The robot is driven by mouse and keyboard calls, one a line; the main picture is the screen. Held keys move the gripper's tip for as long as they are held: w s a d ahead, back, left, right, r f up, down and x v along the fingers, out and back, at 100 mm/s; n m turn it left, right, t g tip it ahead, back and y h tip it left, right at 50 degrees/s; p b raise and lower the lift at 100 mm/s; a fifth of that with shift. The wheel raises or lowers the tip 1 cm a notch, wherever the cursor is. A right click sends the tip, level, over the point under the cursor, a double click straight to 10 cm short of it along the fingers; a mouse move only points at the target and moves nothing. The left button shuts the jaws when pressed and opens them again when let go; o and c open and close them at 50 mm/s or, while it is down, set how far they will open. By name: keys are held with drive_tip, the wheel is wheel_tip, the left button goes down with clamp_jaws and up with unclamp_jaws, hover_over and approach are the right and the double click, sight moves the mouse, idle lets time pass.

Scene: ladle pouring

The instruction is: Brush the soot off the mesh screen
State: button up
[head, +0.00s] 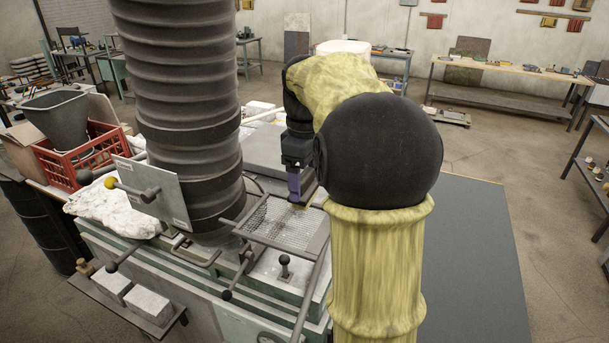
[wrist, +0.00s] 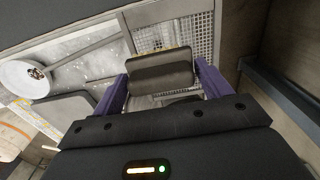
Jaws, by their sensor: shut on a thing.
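The mesh screen (head: 281,226) is a grey wire grid in a metal frame on top of the machine, in front of the black bellows column. My gripper (head: 296,185) with purple fingers points down over the screen's far right part. It is shut on a brush (wrist: 162,72), a dark block with a tan strip along its far edge. The mesh also shows in the wrist view (wrist: 176,36), beyond the brush. The brush is at or just above the mesh; I cannot tell whether it touches. Soot on the mesh is too small to make out.
The black bellows column (head: 187,110) stands close left of the screen. A grey plate (head: 152,193) and ball-ended levers stick out near it. A red crate (head: 80,155) holds a grey hopper at the left. A crumpled white cloth (head: 113,208) lies nearby.

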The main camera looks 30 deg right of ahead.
sight(305, 194)
drive_tip(key=shift+f+b, duration=1)
drive_tip(key=shift+f, duration=0.35)
drive_tip(key=shift+f+b, duration=0.6)
drive_tip(key=shift+f, duration=0.35)
drive_tip(key=shift+w+a+r+p, duration=0.2)
drive_tip(key=shift+w+a+p, duration=0.8)
drive_tip(key=shift+w, duration=0.2)
drive_tip(key=shift+w+a+f, duration=0.1)
drive_tip(key=shift+w, duration=0.1)
drive_tip(key=shift+w+a+p, duration=0.8)
drive_tip(key=shift+w+p, duration=0.1)
drive_tip(key=shift+w, duration=0.15)
drive_tip(key=shift+w+a+f, duration=0.15)
drive_tip(key=shift+w+a, duration=0.1)
drive_tip(key=shift+w, duration=0.05)
